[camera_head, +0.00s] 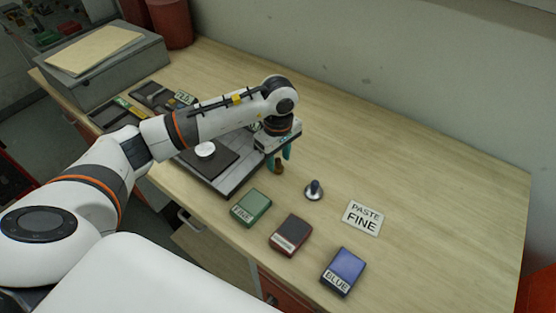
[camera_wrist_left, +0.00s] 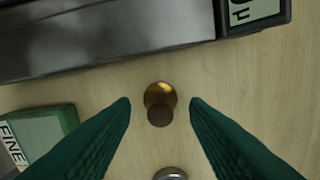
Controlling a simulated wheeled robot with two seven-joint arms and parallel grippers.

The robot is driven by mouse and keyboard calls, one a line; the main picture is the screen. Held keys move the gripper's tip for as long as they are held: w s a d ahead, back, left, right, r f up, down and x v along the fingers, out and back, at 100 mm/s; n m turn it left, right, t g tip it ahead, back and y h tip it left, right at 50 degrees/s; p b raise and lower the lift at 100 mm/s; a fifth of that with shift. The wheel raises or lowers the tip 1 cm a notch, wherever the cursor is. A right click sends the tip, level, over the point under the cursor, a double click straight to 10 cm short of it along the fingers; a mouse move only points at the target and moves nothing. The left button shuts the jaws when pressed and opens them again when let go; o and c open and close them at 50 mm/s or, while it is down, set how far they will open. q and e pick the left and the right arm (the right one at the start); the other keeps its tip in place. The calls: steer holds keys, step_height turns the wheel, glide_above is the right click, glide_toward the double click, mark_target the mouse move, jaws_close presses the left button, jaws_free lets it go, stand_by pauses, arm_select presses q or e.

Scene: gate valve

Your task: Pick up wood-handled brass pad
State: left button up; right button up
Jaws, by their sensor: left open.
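The wood-handled brass pad (camera_wrist_left: 160,96) stands on the table, seen nearly from above in the left wrist view, with its brown wooden handle toward the camera and its round brass base behind. In the head view the pad (camera_head: 278,168) shows below my left gripper (camera_head: 282,157), partly hidden by the green fingers. In the left wrist view my left gripper (camera_wrist_left: 160,108) is open, one finger on each side of the pad, with clear gaps on both sides. My right gripper is not in view.
A metal-based pad with a dark blue handle (camera_head: 314,190) stands close to the right. Green (camera_head: 251,208), dark red (camera_head: 290,235) and blue (camera_head: 343,271) boxes lie along the front. A grey plate (camera_head: 235,180) is left. A "PASTE FINE" card (camera_head: 363,218) lies right; table beyond is clear.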

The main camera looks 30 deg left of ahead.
mark_target(279, 159)
arm_select(q)
steer(key=shift+f, duration=0.8)
steer(key=c, duration=0.8)
steer(key=shift+r, duration=0.1)
steer(key=shift+r, duration=0.3)
step_height(279, 159, up, 8)
steer(key=b, duration=0.3)
steer(key=shift+r, duration=0.7)
